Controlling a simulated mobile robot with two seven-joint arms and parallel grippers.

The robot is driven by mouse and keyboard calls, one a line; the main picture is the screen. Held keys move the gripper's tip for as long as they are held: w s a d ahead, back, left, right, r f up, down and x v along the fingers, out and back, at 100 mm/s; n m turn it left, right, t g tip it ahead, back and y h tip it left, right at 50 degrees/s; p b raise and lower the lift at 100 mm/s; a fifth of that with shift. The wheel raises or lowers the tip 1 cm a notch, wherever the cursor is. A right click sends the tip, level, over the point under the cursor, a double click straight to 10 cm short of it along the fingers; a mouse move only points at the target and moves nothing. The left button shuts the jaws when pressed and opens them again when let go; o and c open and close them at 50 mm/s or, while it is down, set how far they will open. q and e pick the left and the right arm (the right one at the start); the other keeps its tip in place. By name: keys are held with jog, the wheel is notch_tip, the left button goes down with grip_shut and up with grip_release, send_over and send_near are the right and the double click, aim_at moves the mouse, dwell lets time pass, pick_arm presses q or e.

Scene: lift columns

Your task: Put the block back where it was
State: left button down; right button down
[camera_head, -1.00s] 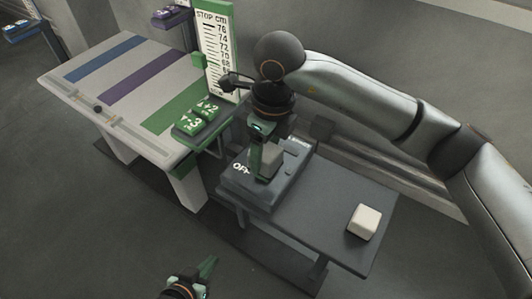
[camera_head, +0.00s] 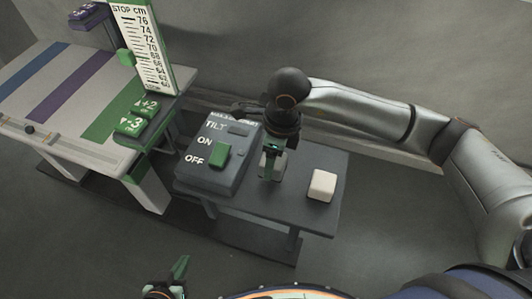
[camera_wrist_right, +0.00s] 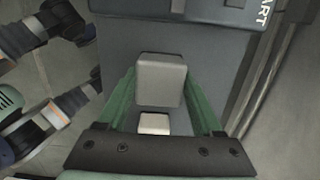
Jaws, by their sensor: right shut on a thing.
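My right gripper (camera_head: 271,163) is shut on a grey block (camera_wrist_right: 161,80), which sits between the green fingers in the right wrist view. In the head view the fingers partly hide this block (camera_head: 279,166). The gripper points down over the dark low table (camera_head: 285,207), just right of the switch box (camera_head: 205,173). Whether the block touches the table I cannot tell. A cream block (camera_head: 321,185) stands on the table to the right; a pale block also shows beyond the held one in the wrist view (camera_wrist_right: 154,124). My left gripper (camera_head: 170,276) is at the bottom edge, partly cut off.
The switch box carries TILT, ON and OFF labels and a green rocker (camera_head: 219,155). To the left stands a striped table (camera_head: 60,85) with green +2/-3 buttons (camera_head: 136,120) and an upright centimetre scale (camera_head: 148,50). A wall runs behind. Bare tabletop shows around the cream block.

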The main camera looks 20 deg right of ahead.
aim_at(278, 161)
jog(key=shift+w+a+f, duration=0.1)
jog(key=shift+f, duration=1.15)
jog(key=shift+f, duration=0.1)
jog(key=shift+f, duration=0.1)
jog(key=shift+c, duration=0.2)
grip_release()
jog(key=shift+r, duration=0.45)
jog(key=r, duration=0.7)
jog(key=s+d+r, duration=0.1)
jog(key=r, duration=0.3)
jog(key=shift+r+p, duration=0.15)
jog(key=shift+p, duration=0.15)
